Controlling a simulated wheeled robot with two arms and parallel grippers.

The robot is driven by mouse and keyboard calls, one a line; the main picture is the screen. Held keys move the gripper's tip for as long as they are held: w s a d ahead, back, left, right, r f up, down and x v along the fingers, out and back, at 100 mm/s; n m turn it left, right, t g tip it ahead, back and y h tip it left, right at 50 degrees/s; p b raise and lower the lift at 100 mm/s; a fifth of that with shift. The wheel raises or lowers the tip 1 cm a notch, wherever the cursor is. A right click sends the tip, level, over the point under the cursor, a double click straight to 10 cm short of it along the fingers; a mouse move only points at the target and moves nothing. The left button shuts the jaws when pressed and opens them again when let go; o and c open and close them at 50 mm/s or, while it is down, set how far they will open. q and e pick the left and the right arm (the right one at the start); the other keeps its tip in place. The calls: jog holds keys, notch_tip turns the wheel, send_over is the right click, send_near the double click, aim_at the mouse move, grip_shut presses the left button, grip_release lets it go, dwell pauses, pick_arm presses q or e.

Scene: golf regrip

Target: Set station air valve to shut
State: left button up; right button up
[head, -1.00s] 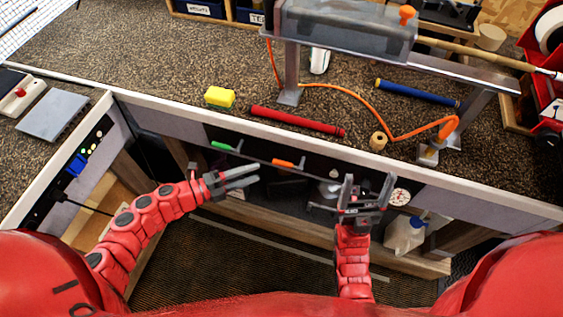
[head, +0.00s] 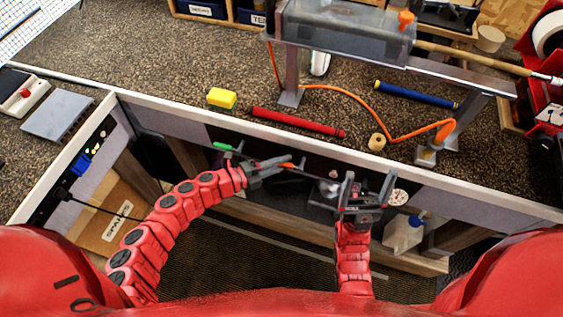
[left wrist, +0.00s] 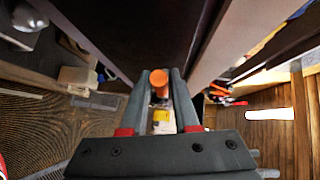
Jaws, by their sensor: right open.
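Under the front edge of the bench, the head view shows an orange handle (head: 286,165) and a green handle (head: 222,146) to its left. Which one is the station air valve is not labelled. My left gripper (head: 284,164) is at the orange handle and partly covers it. In the left wrist view the orange handle's round end (left wrist: 159,79) shows between the left gripper's spread fingers (left wrist: 160,85); I cannot tell whether they touch it. My right gripper (head: 367,185) is open and empty, fingers up, left of a round gauge (head: 398,197).
The bench edge (head: 300,148) runs just above both grippers. On the bench lie a red grip (head: 298,122), a blue grip (head: 415,94), a yellow block (head: 221,98) and an orange hose (head: 365,102). A white jug (head: 402,235) stands below at right.

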pick_arm(q)
grip_shut()
dwell(1.1)
